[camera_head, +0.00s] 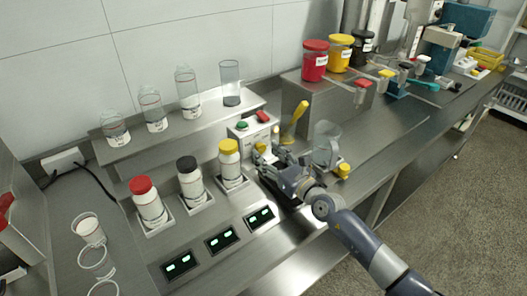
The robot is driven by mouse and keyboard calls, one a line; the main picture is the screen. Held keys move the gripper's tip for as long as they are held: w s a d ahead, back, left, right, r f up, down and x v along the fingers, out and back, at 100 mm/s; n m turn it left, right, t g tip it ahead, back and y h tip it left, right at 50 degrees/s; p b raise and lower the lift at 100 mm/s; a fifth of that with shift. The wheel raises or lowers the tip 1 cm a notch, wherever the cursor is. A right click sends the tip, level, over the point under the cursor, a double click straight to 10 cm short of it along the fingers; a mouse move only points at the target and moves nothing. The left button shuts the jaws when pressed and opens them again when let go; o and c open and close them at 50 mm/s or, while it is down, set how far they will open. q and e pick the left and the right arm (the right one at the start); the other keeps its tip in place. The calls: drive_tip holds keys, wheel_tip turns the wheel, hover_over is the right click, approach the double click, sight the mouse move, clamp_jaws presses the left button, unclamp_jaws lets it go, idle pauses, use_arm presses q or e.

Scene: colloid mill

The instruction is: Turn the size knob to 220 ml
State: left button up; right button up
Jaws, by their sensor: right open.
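My right gripper (268,163) reaches in from the lower right and is open beside a white control box (252,134). The box has a green button and a red switch on top. A small yellow part (261,148) shows on its front, close to the fingertips. I cannot tell if this is the size knob or if the fingers touch it. Scale marks and any 220 ml label are too small to read or are hidden by the gripper. My left gripper is not in view.
A yellow lever (295,119) and a clear jug (326,142) stand just right of my gripper. A yellow-capped bottle (229,160) is close on its left. Lit displays (221,240) lie in front.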

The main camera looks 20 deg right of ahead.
drive_tip(key=shift+x, duration=1.2)
drive_tip(key=c, duration=1.1)
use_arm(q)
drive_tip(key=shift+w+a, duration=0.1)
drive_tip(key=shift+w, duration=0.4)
use_arm(e)
drive_tip(key=shift+o, duration=0.2)
drive_tip(key=m+p, duration=0.1)
drive_tip(key=m, duration=0.4)
drive_tip(key=shift+r+m+p, duration=0.15)
drive_tip(key=shift+m+p, duration=0.15)
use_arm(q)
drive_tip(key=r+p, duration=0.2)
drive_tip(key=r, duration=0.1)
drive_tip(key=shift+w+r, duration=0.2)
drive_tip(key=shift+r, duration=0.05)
use_arm(e)
drive_tip(key=m, duration=0.6)
